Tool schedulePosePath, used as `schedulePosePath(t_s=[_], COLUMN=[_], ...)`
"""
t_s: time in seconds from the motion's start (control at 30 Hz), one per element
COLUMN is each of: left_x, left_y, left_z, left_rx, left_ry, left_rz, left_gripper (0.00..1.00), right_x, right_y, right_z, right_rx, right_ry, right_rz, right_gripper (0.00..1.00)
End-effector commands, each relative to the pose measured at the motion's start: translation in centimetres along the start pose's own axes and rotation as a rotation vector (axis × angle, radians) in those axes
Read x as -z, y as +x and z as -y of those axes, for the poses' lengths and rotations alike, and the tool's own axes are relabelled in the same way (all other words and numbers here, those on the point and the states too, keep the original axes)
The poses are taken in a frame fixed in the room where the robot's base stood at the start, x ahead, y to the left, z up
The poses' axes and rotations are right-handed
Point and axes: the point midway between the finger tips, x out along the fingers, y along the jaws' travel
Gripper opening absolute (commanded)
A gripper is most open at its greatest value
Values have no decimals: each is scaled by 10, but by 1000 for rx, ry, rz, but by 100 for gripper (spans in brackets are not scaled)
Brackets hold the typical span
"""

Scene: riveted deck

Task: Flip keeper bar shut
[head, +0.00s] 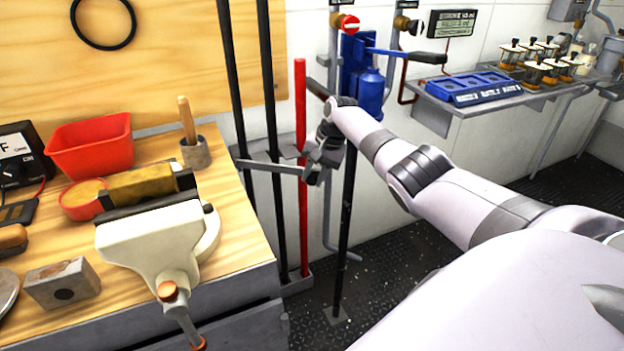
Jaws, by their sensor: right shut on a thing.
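The keeper bar (268,166) is a flat grey metal bar at the rod rack, left of the middle of the head view. It runs nearly level across the front of the black rods, towards the red rod (301,110). My right gripper (313,172) is at the bar's right end, beside the red rod, and is shut on it. The fingertips are small and dark, so the exact contact is hard to see. Whether the bar is latched cannot be told. My left gripper is not in view.
A wooden bench with a cream vise (160,244) and a red bin (92,146) stands at left. A blue pump (364,76) is on the wall behind my right arm. A shelf (480,104) with a blue tray is at right. Dark deck floor lies below.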

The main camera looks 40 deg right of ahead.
Motion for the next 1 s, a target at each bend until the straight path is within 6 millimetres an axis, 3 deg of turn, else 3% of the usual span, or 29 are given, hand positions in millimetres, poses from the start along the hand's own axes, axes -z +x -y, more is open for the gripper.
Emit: schedulePosePath(t_s=[0.3,0.33,0.4,0.77,1.0], left_x=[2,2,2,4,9], left_y=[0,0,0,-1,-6], left_z=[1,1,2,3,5], left_rx=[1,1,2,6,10], left_ry=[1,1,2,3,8], left_rz=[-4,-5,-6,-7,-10], left_gripper=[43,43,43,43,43], right_x=[0,0,0,1,1], right_y=[0,0,0,-5,-45], right_z=[-1,-1,-1,1,14], right_rx=[-4,-4,-3,0,1], right_ry=[-3,-3,-3,-1,-3], right_rz=[-1,-1,-1,-2,-6], right_gripper=[0,37,56,56,56])
